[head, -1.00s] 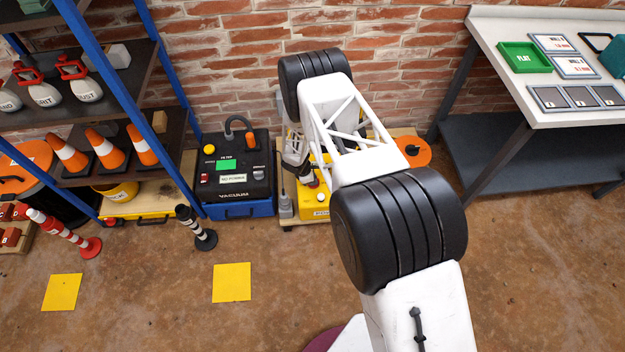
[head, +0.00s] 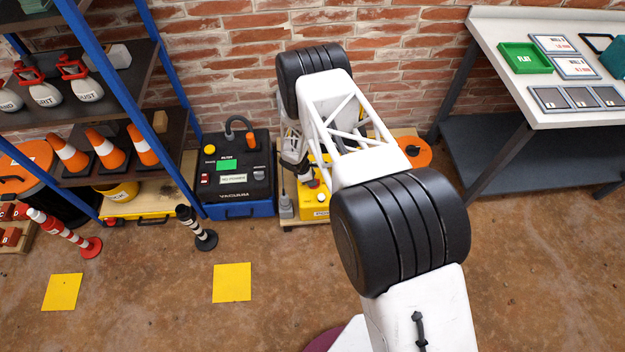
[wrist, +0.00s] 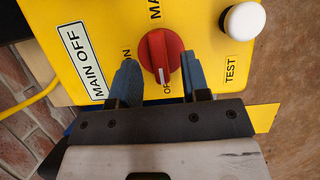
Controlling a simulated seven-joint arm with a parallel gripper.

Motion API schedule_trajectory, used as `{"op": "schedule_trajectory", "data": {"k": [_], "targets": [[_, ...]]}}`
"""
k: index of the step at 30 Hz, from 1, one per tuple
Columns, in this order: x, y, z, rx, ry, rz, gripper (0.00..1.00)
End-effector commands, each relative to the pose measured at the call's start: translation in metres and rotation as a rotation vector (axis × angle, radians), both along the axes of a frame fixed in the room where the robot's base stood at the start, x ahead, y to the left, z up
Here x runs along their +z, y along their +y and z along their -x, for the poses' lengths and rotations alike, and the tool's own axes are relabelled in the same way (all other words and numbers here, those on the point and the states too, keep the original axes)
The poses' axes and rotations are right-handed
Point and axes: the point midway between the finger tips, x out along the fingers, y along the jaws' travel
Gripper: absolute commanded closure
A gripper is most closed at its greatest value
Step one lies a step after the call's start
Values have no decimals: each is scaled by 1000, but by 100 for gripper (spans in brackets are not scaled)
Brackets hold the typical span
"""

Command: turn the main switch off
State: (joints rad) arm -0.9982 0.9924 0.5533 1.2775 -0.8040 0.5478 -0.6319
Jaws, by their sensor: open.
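The main switch is a red rotary knob (wrist: 165,52) on a yellow power box (wrist: 205,20). In the wrist view its white pointer mark faces down the picture, toward a partly hidden label that starts "O". Another label, ending in "N", is left of the knob. My gripper (wrist: 160,75) is open, with one blue-grey finger on each side of the knob. I cannot tell whether the fingers touch it. In the head view the yellow box (head: 312,208) is partly hidden behind my arm.
A "MAIN OFF" plate (wrist: 83,62) and a white button (wrist: 245,20) marked TEST flank the switch. A black and blue vacuum unit (head: 236,180) stands left of the box. A shelf rack with cones is further left; a workbench (head: 560,112) is right.

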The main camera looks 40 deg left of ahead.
Motion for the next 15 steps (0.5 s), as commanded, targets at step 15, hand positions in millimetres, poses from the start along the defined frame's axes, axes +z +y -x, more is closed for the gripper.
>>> {"op": "schedule_trajectory", "data": {"k": [15], "targets": [[51, 16, 15, 1, -1, -1, 57]]}}
